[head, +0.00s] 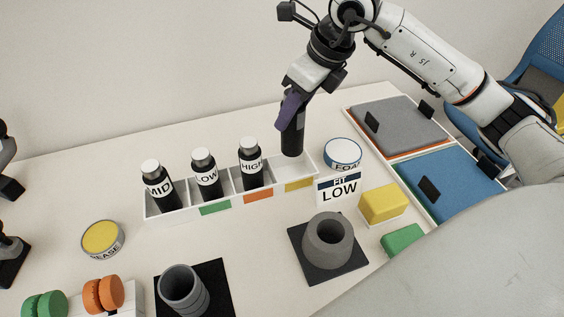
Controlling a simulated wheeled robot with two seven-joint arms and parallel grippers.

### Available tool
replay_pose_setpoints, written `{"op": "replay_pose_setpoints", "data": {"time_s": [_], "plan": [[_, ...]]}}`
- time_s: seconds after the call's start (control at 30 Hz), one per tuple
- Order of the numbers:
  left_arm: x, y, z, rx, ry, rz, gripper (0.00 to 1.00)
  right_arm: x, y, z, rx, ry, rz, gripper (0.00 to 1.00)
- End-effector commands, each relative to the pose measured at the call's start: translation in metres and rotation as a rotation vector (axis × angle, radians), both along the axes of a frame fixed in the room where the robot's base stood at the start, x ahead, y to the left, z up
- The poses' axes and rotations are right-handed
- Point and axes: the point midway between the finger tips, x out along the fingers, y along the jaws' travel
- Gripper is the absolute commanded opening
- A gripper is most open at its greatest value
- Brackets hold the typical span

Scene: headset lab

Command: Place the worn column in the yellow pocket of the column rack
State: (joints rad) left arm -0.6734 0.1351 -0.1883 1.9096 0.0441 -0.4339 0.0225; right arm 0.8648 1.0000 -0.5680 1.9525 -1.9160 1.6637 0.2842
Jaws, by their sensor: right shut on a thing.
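The column rack (160,217) is a long white tray with pockets marked green (215,208), orange (258,196) and yellow (299,184). Dark columns labelled MID (160,190), LOW (207,178) and HIGH (251,168) stand upright in its other pockets. My right gripper (292,108), with a purple finger, is shut on a dark, nearly upright cylinder (292,141), which I take as the worn column. Its lower end is over the yellow pocket; I cannot tell whether it touches the floor. The gripper hides its upper part.
Close right of the rack stand a FOAM tin (343,152) and a FIT LOW sign (339,189). Yellow (383,204) and green (403,240) blocks lie beyond. A grey cone ring (329,240) and ringed cup (183,291) stand in front. A grease tin (102,238) is left.

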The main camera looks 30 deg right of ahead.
Motion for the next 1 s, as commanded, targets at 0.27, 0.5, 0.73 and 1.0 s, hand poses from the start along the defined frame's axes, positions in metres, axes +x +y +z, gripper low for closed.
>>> {"op": "replay_pose_setpoints", "data": {"time_s": [0.27,0.5,0.73,1.0], "plan": [[-0.008,0.0,-0.002,0.0,0.016,-0.001,0.31,0.0,-0.005,-0.042,0.001,0.005,-0.043,0.01],[-0.011,-0.001,-0.003,0.0,0.022,-0.003,0.31,0.001,-0.005,-0.063,0.001,0.003,-0.041,0.01],[-0.01,-0.001,0.0,0.0,0.021,-0.003,0.31,0.0,-0.005,-0.093,0.002,0.003,-0.041,0.01],[-0.009,-0.001,0.0,-0.001,0.018,-0.003,0.31,0.001,-0.005,-0.097,0.002,0.0,-0.04,0.01]]}}
